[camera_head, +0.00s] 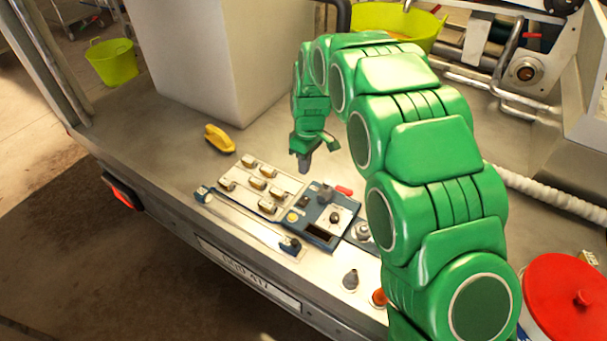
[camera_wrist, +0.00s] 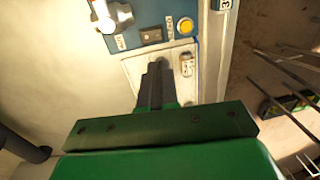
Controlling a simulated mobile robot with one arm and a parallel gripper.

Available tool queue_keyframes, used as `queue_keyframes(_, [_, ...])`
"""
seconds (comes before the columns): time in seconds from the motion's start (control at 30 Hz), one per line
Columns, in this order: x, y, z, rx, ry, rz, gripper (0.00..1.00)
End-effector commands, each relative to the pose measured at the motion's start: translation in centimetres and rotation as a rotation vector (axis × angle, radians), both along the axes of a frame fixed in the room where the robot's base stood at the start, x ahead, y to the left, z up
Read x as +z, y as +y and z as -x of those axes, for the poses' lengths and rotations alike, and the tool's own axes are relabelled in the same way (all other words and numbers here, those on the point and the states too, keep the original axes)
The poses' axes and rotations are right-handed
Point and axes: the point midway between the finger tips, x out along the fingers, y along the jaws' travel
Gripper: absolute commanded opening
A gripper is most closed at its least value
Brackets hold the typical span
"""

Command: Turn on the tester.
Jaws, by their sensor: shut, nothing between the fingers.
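The tester (camera_head: 326,203) looks like a blue panel on the metal bed, with a white plate, a dark knob (camera_head: 335,217), a small dark switch (camera_head: 305,201) and a yellow button (camera_head: 292,217). In the wrist view, the blue panel (camera_wrist: 165,13) shows a rocker switch (camera_wrist: 151,36), the yellow button (camera_wrist: 185,25) and a pale plate (camera_wrist: 130,68). My gripper (camera_head: 304,166) is shut and empty, pointing down above the far side of the panel. In the wrist view its fingertips (camera_wrist: 157,70) overlap the pale plate and hide part of it. Contact cannot be told.
A pale board with several blocks (camera_head: 262,188) adjoins the panel on the left. A yellow tool (camera_head: 219,138) lies farther left. A grey cone (camera_head: 350,280) stands in front, and a red-lidded pot (camera_head: 570,295) is at right. A tall pale box (camera_head: 215,55) stands behind.

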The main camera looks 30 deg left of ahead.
Motion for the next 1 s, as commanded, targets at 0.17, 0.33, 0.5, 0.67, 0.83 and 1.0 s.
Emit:
queue_keyframes(0.17, [-2.1, 0.0, 0.3, 0.000, 0.001, 0.001, 0.00])
queue_keyframes(0.33, [-4.6, 0.0, 0.6, 0.000, 0.001, 0.001, 0.00])
queue_keyframes(0.5, [-7.5, 0.0, 1.0, 0.000, 0.000, 0.000, 0.00])
queue_keyframes(0.67, [-10.2, -0.1, 1.4, 0.000, 0.003, 0.004, 0.00])
queue_keyframes(0.83, [-12.2, 0.0, 1.5, 0.000, 0.000, 0.001, 0.00])
queue_keyframes(1.0, [-13.0, 0.0, 1.6, 0.000, -0.001, 0.000, 0.00])
